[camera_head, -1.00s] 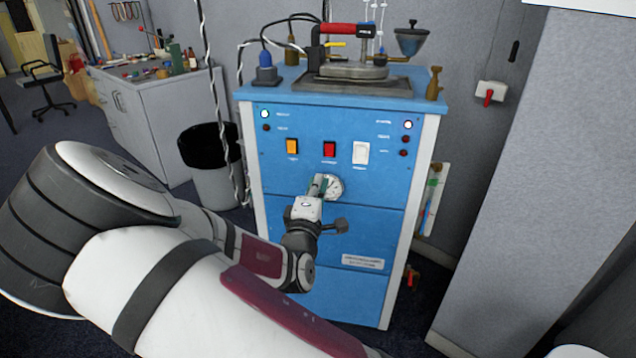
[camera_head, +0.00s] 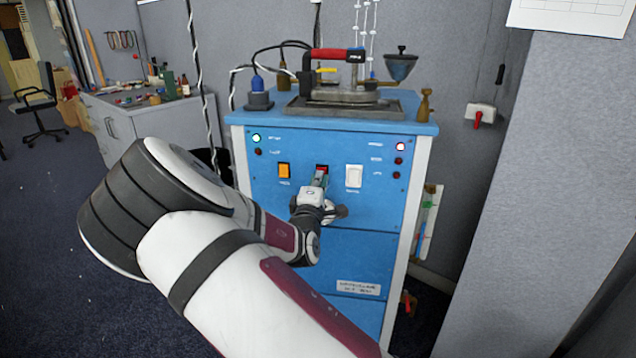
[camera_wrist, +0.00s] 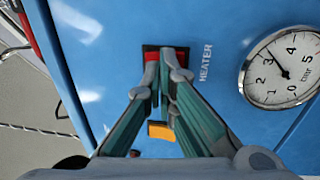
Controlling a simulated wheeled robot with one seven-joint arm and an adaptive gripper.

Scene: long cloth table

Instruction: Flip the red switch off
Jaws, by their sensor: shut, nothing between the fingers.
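The red switch (camera_head: 322,167) is in the middle of the row of switches on the front of the blue cabinet (camera_head: 262,215). It also shows in the wrist view (camera_wrist: 152,55), in a black frame beside the word HEATER. My gripper (camera_head: 321,176) is shut and empty, with its fingertips right at the switch. In the wrist view the fingertips (camera_wrist: 158,58) cover part of the red rocker; I cannot tell whether they touch it. Which way the rocker is tilted is hard to see.
An orange switch (camera_head: 284,170) is left of the red one and a white switch (camera_head: 354,176) right of it. A round gauge (camera_wrist: 282,67) is on the panel. A metal apparatus with a red handle (camera_head: 337,54) stands on top. A grey wall (camera_head: 540,150) is at the right.

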